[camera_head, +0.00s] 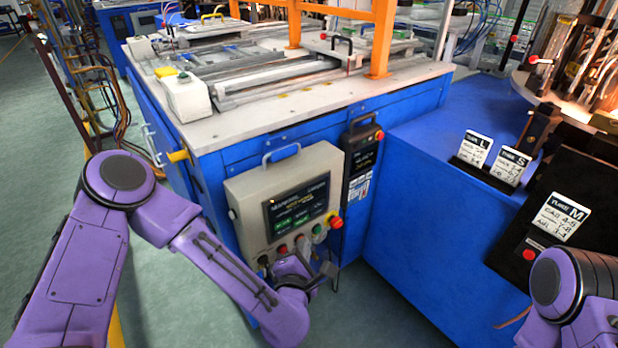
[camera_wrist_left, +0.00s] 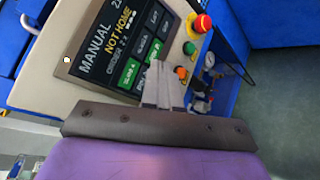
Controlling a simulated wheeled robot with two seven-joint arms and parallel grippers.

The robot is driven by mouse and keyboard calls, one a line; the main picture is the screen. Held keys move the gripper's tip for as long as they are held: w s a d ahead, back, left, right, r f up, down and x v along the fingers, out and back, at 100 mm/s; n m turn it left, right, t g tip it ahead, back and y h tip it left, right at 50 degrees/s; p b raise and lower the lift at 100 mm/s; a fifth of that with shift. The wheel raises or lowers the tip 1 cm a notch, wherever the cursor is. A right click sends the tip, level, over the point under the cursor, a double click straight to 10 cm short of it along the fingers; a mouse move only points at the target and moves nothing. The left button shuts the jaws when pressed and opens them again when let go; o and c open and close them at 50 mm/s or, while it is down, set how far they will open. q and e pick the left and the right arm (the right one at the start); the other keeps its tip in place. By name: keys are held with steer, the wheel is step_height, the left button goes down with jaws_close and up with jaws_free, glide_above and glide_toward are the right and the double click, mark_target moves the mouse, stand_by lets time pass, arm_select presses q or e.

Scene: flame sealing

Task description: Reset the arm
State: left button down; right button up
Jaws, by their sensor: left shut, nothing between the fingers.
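The beige control panel (camera_head: 285,200) is mounted on the front of the blue machine. Its dark screen (camera_head: 299,208) is lit; in the left wrist view the screen (camera_wrist_left: 125,45) reads "MANUAL" and "NOT HOME". A row of buttons runs below it, with a red emergency stop (camera_head: 335,221) on a yellow base at the right end. My left gripper (camera_head: 301,251) is at the panel's lower edge, close to the buttons. My right gripper is out of frame.
A black handheld-like unit (camera_head: 362,160) hangs right of the panel. The blue cabinet (camera_head: 420,190) on the right carries cards marked L, S and M (camera_head: 560,216). An orange frame (camera_head: 382,40) stands on the machine top. Green floor (camera_head: 200,325) is open below.

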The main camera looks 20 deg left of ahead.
arm_select(q)
steer(key=s+a+f+m+g+h+p, duration=0.25)
steer(key=s+f+m+g, duration=0.45)
steer(key=s+f+m, duration=0.7)
steer(key=s+a+f+m+g+y+p, duration=0.1)
steer(key=s+a+f+m+g+y, duration=0.1)
steer(key=s+a, duration=0.4)
steer(key=s+a+f+m+g+y+p, duration=0.1)
steer(key=s+a+f+m+g, duration=0.1)
steer(key=s+a, duration=0.5)
steer(key=shift+s+a+f+m+g+y, duration=0.25)
steer(key=shift+a+m+g+y, duration=0.1)
steer(key=shift+a+m+g, duration=0.2)
